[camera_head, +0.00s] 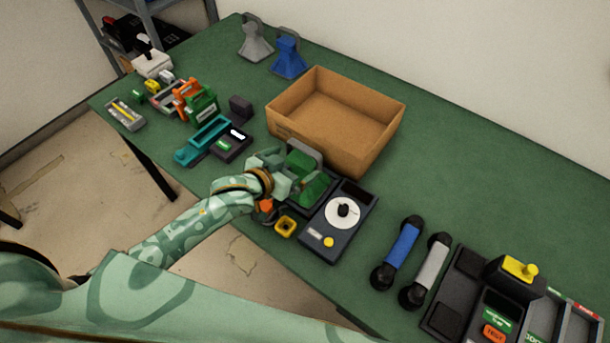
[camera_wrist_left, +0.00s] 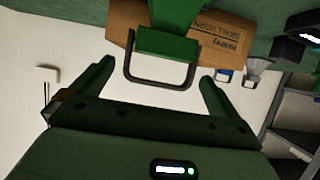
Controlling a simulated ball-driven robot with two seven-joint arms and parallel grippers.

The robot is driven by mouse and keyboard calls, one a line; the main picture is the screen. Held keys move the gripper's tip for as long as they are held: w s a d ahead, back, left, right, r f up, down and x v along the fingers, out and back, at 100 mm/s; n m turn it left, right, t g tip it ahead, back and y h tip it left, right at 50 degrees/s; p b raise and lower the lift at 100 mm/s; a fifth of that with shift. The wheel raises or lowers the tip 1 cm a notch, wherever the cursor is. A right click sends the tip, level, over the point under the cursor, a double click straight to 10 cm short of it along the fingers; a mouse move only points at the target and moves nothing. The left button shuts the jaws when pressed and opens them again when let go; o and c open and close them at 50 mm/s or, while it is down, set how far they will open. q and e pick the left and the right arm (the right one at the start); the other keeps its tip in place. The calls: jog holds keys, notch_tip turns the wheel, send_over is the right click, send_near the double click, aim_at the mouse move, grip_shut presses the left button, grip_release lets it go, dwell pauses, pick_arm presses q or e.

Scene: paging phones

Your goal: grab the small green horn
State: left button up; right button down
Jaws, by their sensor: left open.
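The small green horn (camera_head: 316,187) stands near the front edge of the green table, close to the cardboard box. Its grey handle shows beside it in the head view, and my gripper hides part of it. My left gripper (camera_head: 288,173) is right at the horn. In the left wrist view the green horn (camera_wrist_left: 168,43) with its dark, squared handle lies ahead of the open fingers (camera_wrist_left: 157,74). The handle's bar sits about between the fingertips, and I see no finger closed on it. My right gripper is not in view.
The open, empty-looking cardboard box (camera_head: 365,130) is just behind the horn. A dark dial device (camera_head: 324,238) stands to its right, a teal tray (camera_head: 203,140) to its left. Blue (camera_head: 289,57) and grey (camera_head: 254,42) horns stand at the back. Table right of the box is clear.

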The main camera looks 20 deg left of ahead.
aim_at(305, 157)
pick_arm(q)
jog(key=x, duration=0.2)
jog(key=shift+w+d+f, duration=0.1)
jog(key=shift+w+f, duration=0.05)
jog(key=shift+w, duration=0.1)
jog(key=b+x, duration=0.2)
jog(key=x, duration=0.3)
jog(key=shift+w+f, duration=0.1)
jog(key=shift+f, duration=0.2)
jog(key=shift+r, duration=0.1)
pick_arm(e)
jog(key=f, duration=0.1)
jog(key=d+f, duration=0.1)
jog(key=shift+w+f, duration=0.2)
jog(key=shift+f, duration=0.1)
pick_arm(q)
jog(key=c, duration=1.3)
jog(key=shift+r, duration=0.1)
